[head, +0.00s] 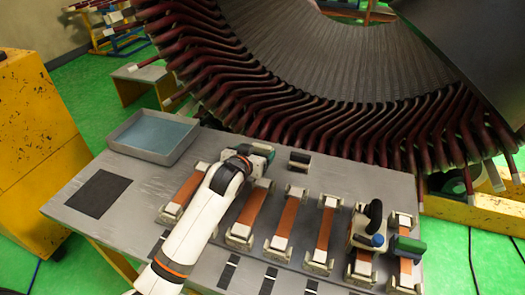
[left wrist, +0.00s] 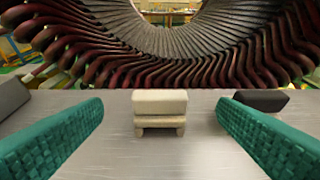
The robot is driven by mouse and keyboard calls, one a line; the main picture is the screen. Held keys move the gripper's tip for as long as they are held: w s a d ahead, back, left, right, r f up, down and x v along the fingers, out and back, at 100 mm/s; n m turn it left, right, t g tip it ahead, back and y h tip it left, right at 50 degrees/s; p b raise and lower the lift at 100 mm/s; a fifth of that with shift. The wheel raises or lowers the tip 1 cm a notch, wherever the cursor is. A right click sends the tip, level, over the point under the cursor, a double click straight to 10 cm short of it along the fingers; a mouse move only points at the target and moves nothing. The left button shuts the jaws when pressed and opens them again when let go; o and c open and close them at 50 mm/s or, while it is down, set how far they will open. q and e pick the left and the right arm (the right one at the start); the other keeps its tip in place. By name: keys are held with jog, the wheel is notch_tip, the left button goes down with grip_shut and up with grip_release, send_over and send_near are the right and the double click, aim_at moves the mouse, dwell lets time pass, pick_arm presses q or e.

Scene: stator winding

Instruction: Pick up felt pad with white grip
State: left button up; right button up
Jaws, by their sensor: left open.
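The felt pad with white grip (left wrist: 160,108) stands on the grey table in the left wrist view, a pale block with a cream top on short feet. It is centred between the green fingers of my left gripper (head: 260,152), ahead of them and apart from them. My left gripper is open and empty, low over the back of the table. In the head view I cannot make out this pad; my gripper seems to hide it. My right gripper is in neither view.
A dark block (head: 300,160) stands right of my gripper; dark blocks flank the pad in the wrist view. A grey tray (head: 120,143) and black mat (head: 98,193) lie left. Copper strips in clamps (head: 287,222) and a black-handled tool (head: 375,214) fill the right. The stator (head: 320,60) rises behind.

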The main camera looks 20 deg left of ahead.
aim_at(261, 146)
pick_arm(q)
jog(key=shift+w+f, duration=0.25)
jog(key=shift+w, duration=0.4)
jog(key=x, duration=0.3)
jog(key=shift+w+p, duration=0.15)
jog(key=shift+p, duration=0.25)
jog(key=shift+w+f, duration=0.3)
jog(key=shift+w, duration=0.1)
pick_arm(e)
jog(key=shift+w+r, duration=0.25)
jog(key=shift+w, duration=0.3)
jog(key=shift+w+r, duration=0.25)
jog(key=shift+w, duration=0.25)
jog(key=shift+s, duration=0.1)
pick_arm(q)
jog(key=shift+c, duration=1.3)
jog(key=c, duration=0.8)
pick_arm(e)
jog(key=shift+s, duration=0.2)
